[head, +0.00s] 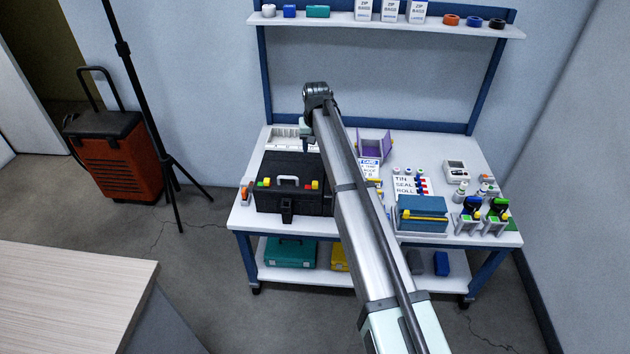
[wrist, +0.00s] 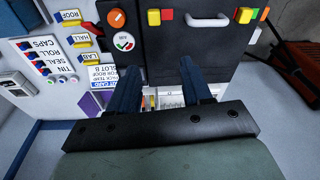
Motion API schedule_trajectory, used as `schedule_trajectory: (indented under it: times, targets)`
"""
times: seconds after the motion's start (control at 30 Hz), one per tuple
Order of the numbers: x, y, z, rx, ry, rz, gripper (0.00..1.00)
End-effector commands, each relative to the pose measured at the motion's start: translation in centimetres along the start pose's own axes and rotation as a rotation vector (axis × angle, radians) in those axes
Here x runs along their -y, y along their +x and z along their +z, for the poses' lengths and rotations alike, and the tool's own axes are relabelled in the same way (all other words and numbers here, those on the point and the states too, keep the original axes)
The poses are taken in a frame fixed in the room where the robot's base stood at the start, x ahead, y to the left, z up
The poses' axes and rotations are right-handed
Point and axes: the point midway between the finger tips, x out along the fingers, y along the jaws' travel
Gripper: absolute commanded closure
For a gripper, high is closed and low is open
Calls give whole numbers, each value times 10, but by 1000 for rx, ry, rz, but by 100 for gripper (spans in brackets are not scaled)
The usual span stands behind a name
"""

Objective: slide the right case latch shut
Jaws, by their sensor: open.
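The black case (head: 290,163) sits at the left of the workbench in the head view, with a pale handle (head: 288,180) on its front edge. The right case latch (head: 315,185) is a yellow piece beside a red one. The wrist view is turned round, so this latch (wrist: 153,17) is left of the handle (wrist: 208,21) there. The left latch (head: 265,183) shows yellow and green. My gripper (wrist: 160,68) is open and empty over the back part of the case, apart from the latch. In the head view, my arm hides part of the case's right side.
A purple open box (head: 374,147), labelled cards, a blue box (head: 422,212) and small stands (head: 468,222) fill the bench's right. A white shelf (head: 390,24) runs above.

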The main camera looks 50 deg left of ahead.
Motion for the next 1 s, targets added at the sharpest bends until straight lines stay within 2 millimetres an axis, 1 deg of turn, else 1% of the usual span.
schedule_trajectory:
  times: [0.03, 0.1, 0.13, 0.2, 0.27, 0.37, 0.47, 0.57, 1.0]
  targets:
    - [1, 1, -10, 23, 16, 3, 51]
    - [1, 2, -11, 59, 44, 9, 51]
    - [1, 2, -9, 80, 59, 13, 51]
    - [-1, 1, 2, 117, 95, 21, 51]
    - [-1, 0, 8, 140, 121, 27, 51]
    - [-2, 2, 10, 148, 146, 30, 51]
    - [-2, 9, 11, 148, 153, 31, 51]
    - [-2, 21, 13, 148, 152, 31, 51]
    - [-4, 96, 23, 147, 150, 30, 51]
